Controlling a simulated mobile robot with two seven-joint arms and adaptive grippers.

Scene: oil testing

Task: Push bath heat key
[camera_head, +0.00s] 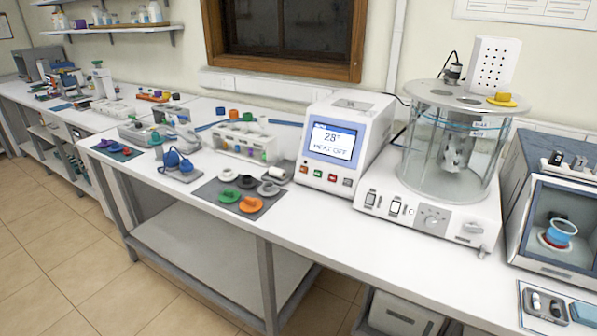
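The white control unit (372,140) stands on the bench at centre right. Neither of my grippers is in view.
A grey mat (215,190) with coloured caps lies left of the control unit, and a white rack (235,150) stands behind it. A dark box with a glass front (530,215) stands right of the bath. The bench front below the control unit is clear.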

